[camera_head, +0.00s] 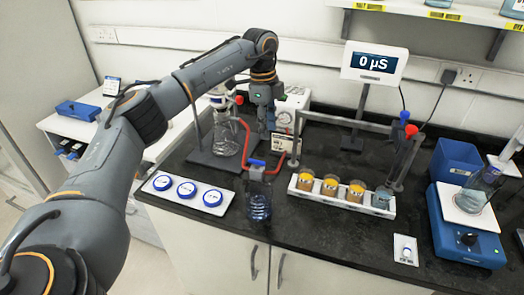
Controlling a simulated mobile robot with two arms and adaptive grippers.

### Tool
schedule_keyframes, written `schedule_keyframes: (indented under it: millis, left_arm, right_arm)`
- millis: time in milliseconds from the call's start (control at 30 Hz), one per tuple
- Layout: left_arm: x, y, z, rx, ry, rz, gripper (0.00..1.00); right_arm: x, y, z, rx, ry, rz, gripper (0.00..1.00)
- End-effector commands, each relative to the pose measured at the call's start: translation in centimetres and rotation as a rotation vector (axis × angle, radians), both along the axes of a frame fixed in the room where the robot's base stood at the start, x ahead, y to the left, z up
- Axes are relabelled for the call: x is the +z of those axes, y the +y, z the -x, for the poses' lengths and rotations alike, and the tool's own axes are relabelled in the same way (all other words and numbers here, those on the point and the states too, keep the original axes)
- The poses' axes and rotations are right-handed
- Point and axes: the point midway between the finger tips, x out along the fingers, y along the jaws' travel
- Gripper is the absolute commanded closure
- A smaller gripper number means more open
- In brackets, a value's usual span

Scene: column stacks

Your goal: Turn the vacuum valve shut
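My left gripper (263,128) hangs pointing down at the back of the bench, in front of a white pump-like box (285,122) with a round gauge. Its fingers are small and dark, and I cannot tell how far apart they are. A blue handle (257,163) sits above a dark blue glass flask (258,205) near the bench's front edge; it looks like the vacuum valve, though I cannot be sure. The gripper is behind and above this handle, apart from it. A red tube (245,140) bends beside the gripper. My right gripper is out of view.
A clear flask (226,140) on a stand is left of the gripper. A white rack (338,201) holds several beakers, most with yellow contents. A tray with blue round lids (187,189) lies front left. A display (374,63) stands behind. A blue balance (463,230) is at right.

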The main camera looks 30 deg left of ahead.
Motion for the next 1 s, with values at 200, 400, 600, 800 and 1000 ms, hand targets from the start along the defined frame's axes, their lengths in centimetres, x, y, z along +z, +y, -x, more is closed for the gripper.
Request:
schedule_keyframes:
  millis: [200,400,600,800,1000]
  left_arm:
    - [1.4,3.6,1.2,0.112,0.05,-0.09,0.66]
    - [-1.6,3.5,1.2,0.107,0.054,-0.088,0.66]
    - [-6.0,3.4,1.3,0.105,0.054,-0.087,0.66]
    - [-9.6,3.3,1.3,0.104,0.051,-0.085,0.66]
    - [-11.5,3.3,1.2,0.104,0.048,-0.084,0.66]
  right_arm:
    - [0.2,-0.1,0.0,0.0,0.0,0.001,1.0]
    - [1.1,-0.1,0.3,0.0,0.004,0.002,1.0]
    - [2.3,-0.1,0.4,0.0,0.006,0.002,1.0]
    - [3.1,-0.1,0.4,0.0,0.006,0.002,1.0]
    - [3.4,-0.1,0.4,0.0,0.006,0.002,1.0]
